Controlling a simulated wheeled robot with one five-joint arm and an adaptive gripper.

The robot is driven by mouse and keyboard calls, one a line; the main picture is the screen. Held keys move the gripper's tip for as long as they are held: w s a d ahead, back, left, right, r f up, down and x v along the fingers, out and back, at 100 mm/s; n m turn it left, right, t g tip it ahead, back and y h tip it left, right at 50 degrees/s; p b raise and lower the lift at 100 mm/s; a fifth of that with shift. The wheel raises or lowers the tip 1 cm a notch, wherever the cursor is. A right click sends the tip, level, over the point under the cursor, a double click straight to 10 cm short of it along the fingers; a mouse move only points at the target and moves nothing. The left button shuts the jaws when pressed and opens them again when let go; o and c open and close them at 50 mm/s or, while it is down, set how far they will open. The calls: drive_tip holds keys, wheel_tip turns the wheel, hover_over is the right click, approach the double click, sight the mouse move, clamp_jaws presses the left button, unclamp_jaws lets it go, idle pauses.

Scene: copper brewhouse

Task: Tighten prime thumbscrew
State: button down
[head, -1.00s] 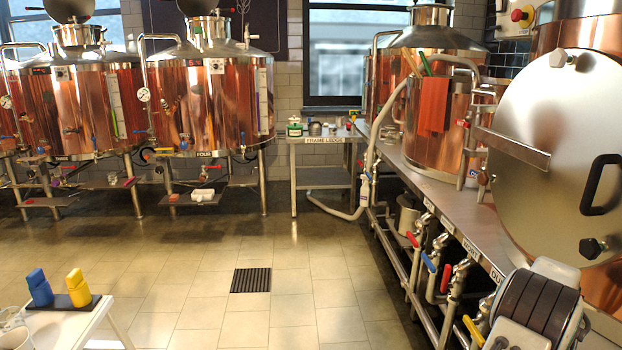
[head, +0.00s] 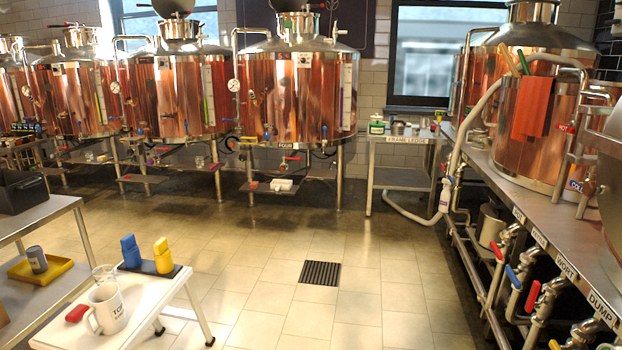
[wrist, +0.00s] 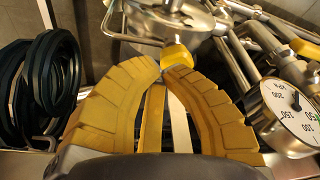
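In the wrist view my gripper (wrist: 164,70) shows two curved, ribbed yellow fingers with their tips together, nothing visible held between them. A small yellow block-like piece (wrist: 177,57) shows just beyond the tips; I cannot tell what it is or whether the tips touch it. No part marked prime can be made out, and I cannot pick out the thumbscrew. The gripper is not in the head view.
The wrist view shows a dial gauge (wrist: 293,112), black rings (wrist: 45,75) and metal pipes. The head view shows copper tanks (head: 292,92), a white table (head: 150,312) with a mug (head: 107,310), and a labelled bench (head: 560,225) with valves at right. The tiled floor between is clear.

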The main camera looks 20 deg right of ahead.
drive_tip(key=f+b, duration=0.1)
drive_tip(key=f, duration=0.2)
drive_tip(key=shift+w+f+b, duration=0.1)
drive_tip(key=shift+w+b, duration=0.1)
drive_tip(key=shift+b, duration=0.1)
drive_tip(key=shift+s+f+b, duration=0.2)
drive_tip(key=shift+f+b, duration=0.25)
drive_tip(key=shift+f, duration=0.3)
drive_tip(key=shift+w+d, duration=0.1)
drive_tip(key=shift+d, duration=0.1)
drive_tip(key=shift+a, duration=0.35)
drive_tip(key=shift+r, duration=0.1)
drive_tip(key=p+v, duration=0.2)
drive_tip(key=v, duration=0.1)
drive_tip(key=d+p+v, duration=0.1)
drive_tip(key=p+v, duration=0.1)
drive_tip(key=shift+d+r+p, duration=0.1)
drive_tip(key=shift+r+p, duration=0.25)
drive_tip(key=shift+r, duration=0.15)
idle(0.3)
